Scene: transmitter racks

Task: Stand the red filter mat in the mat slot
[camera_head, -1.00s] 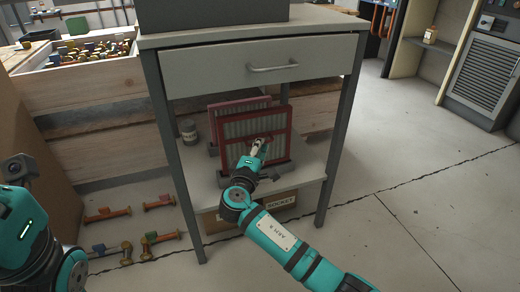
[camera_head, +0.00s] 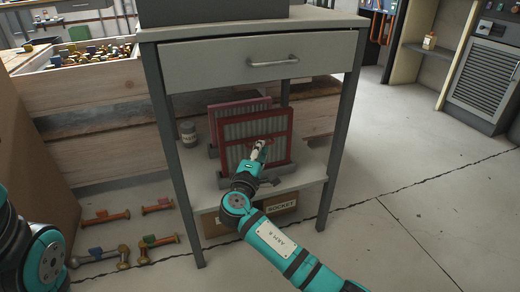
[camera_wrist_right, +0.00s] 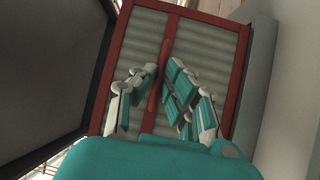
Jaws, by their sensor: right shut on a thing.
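The red filter mat (camera_head: 240,131) has a red frame, grey ribbed panels and a red cross bar. It stands nearly upright on the shelf under the drawer. Grey holder pieces (camera_head: 287,171) show at its base; whether the mat is fully seated in the slot I cannot tell. My right gripper (camera_head: 260,147) is shut on the mat's middle bar. In the right wrist view the fingers (camera_wrist_right: 160,84) close around a red bar in front of the mat (camera_wrist_right: 244,62). My left arm shows at the left edge, but its gripper is out of view.
A second reddish mat (camera_head: 232,108) stands just behind. A small jar (camera_head: 188,134) is left of the mats on the shelf (camera_head: 206,196). Table legs (camera_head: 342,145) flank the shelf. A labelled box (camera_head: 285,203) sits below. Several coloured parts (camera_head: 158,207) lie on the floor at left.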

